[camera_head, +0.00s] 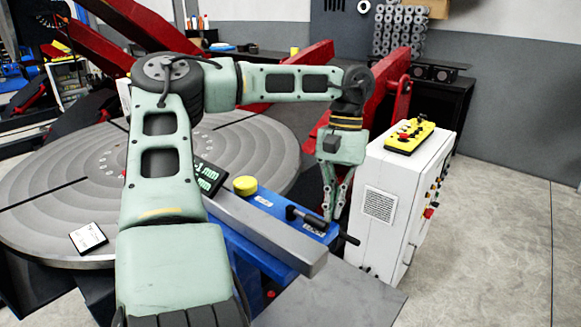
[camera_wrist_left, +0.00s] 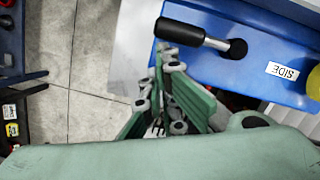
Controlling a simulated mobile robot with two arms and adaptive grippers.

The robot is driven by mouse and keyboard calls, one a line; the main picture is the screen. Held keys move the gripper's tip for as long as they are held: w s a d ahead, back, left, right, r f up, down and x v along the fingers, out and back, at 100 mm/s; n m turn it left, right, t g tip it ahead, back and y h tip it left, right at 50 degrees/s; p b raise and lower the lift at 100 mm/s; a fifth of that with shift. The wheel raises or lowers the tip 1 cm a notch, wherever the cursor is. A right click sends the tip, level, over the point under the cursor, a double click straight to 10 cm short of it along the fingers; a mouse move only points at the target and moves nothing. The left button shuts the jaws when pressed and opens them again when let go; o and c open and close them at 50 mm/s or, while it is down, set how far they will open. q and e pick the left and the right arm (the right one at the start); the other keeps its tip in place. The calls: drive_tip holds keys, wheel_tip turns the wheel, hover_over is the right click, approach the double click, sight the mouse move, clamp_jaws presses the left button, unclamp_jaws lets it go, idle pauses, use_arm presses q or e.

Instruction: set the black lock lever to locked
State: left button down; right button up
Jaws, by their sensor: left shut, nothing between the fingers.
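The black lock lever (camera_head: 309,219) lies on the blue housing (camera_head: 262,212) beside the round table. In the left wrist view the lever (camera_wrist_left: 184,32) has a black grip at its left end and a metal shaft running right to a dark pivot. My left gripper (camera_head: 332,214) points down at the grip end of the lever. In the left wrist view the fingertips (camera_wrist_left: 167,54) are together just below the grip, with nothing held. I cannot tell whether they touch the grip. My right gripper is in neither view.
A white control cabinet (camera_head: 385,205) with a yellow pendant (camera_head: 409,137) stands close right of my gripper. Open floor (camera_head: 500,230) lies farther right.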

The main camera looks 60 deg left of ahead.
use_arm(q)
drive_tip(key=v, duration=1.2)
